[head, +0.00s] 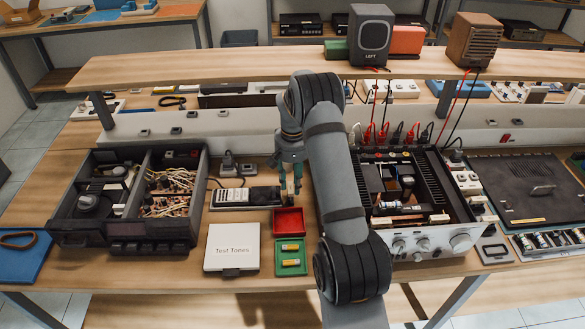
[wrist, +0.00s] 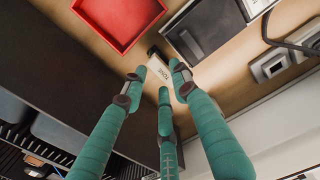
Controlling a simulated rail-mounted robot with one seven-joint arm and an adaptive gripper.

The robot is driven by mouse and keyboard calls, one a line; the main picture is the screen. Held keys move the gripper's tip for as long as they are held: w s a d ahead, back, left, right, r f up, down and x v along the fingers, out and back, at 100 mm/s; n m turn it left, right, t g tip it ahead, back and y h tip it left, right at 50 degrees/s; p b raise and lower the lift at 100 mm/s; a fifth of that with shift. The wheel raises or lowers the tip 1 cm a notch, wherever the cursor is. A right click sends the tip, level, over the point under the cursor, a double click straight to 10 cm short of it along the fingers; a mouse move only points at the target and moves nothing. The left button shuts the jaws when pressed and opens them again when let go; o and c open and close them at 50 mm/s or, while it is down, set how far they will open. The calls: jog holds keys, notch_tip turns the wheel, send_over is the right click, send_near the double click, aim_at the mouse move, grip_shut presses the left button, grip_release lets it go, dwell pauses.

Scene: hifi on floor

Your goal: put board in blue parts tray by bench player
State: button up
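My gripper (head: 290,178) hangs over the bench between the handset with keys (head: 246,197) and my own arm. Another opened unit (head: 412,190) stands right of my arm.
A red tray (head: 289,221) and a green tray with yellow cells (head: 291,257) lie in front of my gripper. A white "Test Tones" box (head: 232,248) is left of them. A shelf (head: 230,68) with a grey speaker (head: 371,34) crosses behind.

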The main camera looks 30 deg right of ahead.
jog(key=shift+o, duration=0.4)
notch_tip(320, 180, up, 9)
